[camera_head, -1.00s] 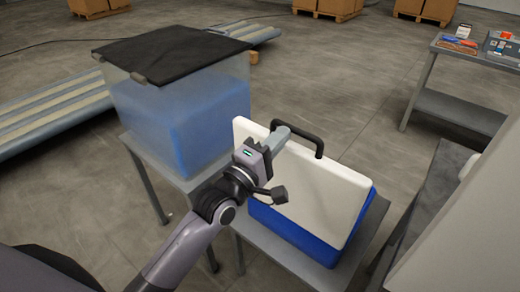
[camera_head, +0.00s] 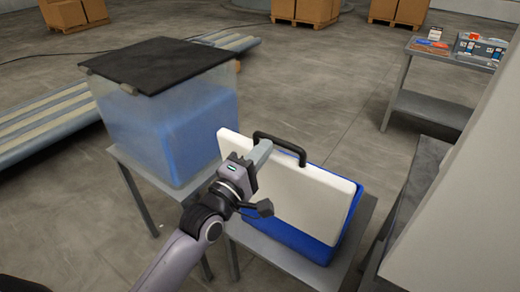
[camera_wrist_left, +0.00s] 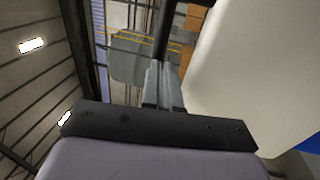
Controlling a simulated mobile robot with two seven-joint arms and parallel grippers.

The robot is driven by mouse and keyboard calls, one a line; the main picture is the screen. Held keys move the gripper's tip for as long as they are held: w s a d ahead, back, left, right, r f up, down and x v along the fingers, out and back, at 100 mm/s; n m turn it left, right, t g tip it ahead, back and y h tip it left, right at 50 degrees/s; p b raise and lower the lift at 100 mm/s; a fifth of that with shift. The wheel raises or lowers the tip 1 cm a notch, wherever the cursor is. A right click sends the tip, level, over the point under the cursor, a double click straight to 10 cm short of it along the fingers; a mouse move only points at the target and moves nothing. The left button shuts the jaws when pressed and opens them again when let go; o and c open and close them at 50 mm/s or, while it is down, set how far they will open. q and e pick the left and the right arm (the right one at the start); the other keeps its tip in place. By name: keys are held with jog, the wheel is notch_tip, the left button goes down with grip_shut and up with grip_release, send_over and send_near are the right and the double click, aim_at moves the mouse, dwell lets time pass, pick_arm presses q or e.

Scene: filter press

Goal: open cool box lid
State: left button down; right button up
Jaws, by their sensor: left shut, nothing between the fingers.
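The cool box has a blue body (camera_head: 302,240) and a thick white lid (camera_head: 300,188). The lid is raised and stands steeply tilted above the body. A black handle (camera_head: 284,142) is at the lid's upper edge. My left gripper (camera_head: 262,150) is shut and empty at the lid's upper left, beside the handle. In the left wrist view, the shut fingers (camera_wrist_left: 163,88) point toward the dark handle bar (camera_wrist_left: 164,35), with the white lid (camera_wrist_left: 255,65) on the right. I cannot tell whether they touch the handle. The box's inside is hidden. My right gripper is not in view.
The cool box stands on a low grey table (camera_head: 278,258). A clear tank (camera_head: 170,125) with blue contents and a black cover (camera_head: 157,62) stands left of it. A large pale block (camera_head: 450,220) is close on the right. Floor behind the box is clear.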

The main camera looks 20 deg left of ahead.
aim_at(274, 159)
pick_arm(q)
jog(key=b+v, duration=0.1)
jog(key=v, duration=0.9)
jog(key=shift+s, duration=0.2)
